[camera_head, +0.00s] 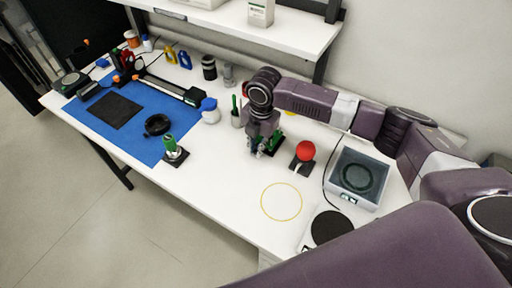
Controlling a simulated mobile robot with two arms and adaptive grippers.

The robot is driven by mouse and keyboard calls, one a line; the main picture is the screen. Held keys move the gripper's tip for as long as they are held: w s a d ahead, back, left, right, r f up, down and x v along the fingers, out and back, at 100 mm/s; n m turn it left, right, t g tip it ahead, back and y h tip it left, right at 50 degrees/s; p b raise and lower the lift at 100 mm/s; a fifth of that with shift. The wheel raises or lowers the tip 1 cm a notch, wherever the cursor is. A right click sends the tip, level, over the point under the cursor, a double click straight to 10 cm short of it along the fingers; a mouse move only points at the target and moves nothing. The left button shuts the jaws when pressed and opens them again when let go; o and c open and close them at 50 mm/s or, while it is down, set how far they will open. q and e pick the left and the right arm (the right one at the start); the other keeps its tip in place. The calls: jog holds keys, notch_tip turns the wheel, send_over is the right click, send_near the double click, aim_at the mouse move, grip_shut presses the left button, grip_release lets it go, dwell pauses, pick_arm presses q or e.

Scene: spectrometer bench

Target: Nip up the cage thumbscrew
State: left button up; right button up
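My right gripper (264,142) reaches in from the right and points down over the white bench. It is at a small assembly with green and metallic parts (271,147) and hides much of it. I cannot make out a cage thumbscrew for certain; it may be among these parts. I cannot tell whether the gripper's fingers are open or shut, or whether they touch anything. My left gripper is not in view.
A red ball on a dark stand (305,151) and a glass-covered balance (359,178) stand right of the gripper. A green-topped post (171,149) stands by the blue mat (146,143). A pen cup (237,117) is close left. The bench around the yellow ring (281,184) is clear.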

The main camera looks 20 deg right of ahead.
grip_shut()
jog(key=shift+s+d+f+t+y, duration=0.1)
jog(key=shift+s+d+t+y, duration=0.15)
jog(key=shift+t+y, duration=0.2)
jog(key=shift+s+d+f+t+y, duration=0.1)
jog(key=shift+s+f+t+y, duration=0.1)
jog(key=shift+t+y, duration=0.4)
jog(key=shift+s+f+t+y+b, duration=0.15)
jog(key=shift+t+y+b, duration=0.45)
jog(key=shift+t, duration=0.35)
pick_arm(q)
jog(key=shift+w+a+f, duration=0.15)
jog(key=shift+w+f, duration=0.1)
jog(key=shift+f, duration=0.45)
pick_arm(e)
jog(key=shift+r, duration=0.2)
jog(key=o, duration=0.7)
grip_release()
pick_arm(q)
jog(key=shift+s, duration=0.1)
